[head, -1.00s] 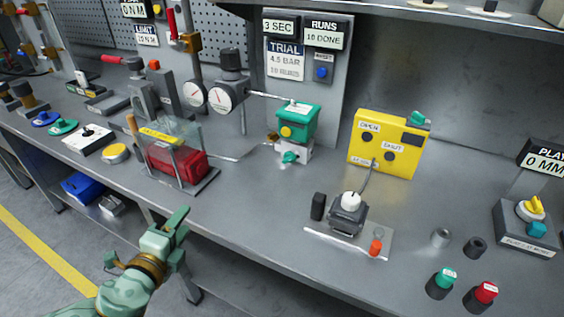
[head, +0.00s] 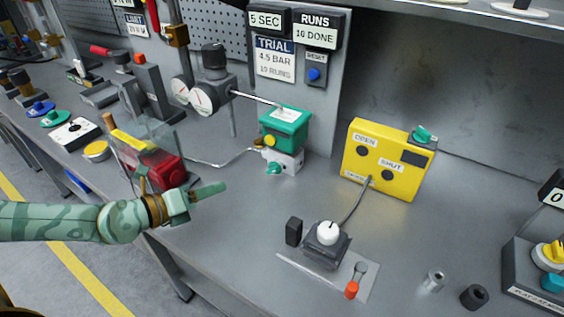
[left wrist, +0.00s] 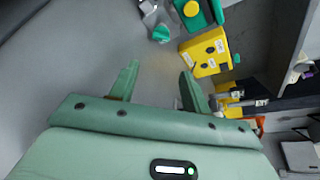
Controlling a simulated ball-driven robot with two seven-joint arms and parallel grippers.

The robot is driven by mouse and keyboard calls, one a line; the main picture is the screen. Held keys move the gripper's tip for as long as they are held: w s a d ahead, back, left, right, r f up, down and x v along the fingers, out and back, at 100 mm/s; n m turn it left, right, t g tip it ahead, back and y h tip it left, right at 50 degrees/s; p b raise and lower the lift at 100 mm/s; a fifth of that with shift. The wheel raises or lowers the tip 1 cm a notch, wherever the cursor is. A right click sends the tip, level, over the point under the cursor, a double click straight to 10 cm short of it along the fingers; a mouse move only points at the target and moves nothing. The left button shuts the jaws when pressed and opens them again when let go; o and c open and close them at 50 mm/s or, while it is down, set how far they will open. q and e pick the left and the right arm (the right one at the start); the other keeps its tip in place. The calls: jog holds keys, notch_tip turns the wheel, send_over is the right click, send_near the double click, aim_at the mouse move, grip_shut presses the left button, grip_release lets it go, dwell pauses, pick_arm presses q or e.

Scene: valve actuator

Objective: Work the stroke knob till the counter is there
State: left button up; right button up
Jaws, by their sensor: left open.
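The green actuator (head: 285,125) stands on a white valve block (head: 285,162) with a teal knob (head: 274,168) at its front; this knob also shows in the left wrist view (left wrist: 160,33). I cannot tell which knob is the stroke knob; a white knob (head: 327,233) sits on a dark base further forward. The RUNS counter (head: 316,29) reads 10 DONE, beside a display (head: 268,19) reading 5 SEC. My left gripper (head: 208,191) is open and empty, left of and in front of the actuator. Its two fingers are spread in the left wrist view (left wrist: 155,83). My right gripper is not in view.
A yellow box (head: 388,158) labelled OPEN and SHUT stands right of the actuator, with a cable to the dark base. A clear guard (head: 143,140) over a red cylinder is close behind my left gripper. The bench middle is mostly clear.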

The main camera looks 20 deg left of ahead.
aim_at(270, 171)
pick_arm(q)
jog(key=shift+w+d, duration=0.15)
jog(key=shift+w, duration=0.25)
jog(key=shift+w+d+f+b, duration=0.1)
jog(key=shift+w+f+b, duration=0.15)
jog(key=shift+b, duration=0.1)
jog(key=shift+b+x, duration=0.75)
jog(key=shift+b, duration=0.45)
jog(key=b+x, duration=0.2)
jog(key=x, duration=0.1)
jog(key=shift+w, duration=0.15)
jog(key=shift+w+d, duration=0.2)
jog(key=shift+w, duration=0.1)
jog(key=x, duration=1)
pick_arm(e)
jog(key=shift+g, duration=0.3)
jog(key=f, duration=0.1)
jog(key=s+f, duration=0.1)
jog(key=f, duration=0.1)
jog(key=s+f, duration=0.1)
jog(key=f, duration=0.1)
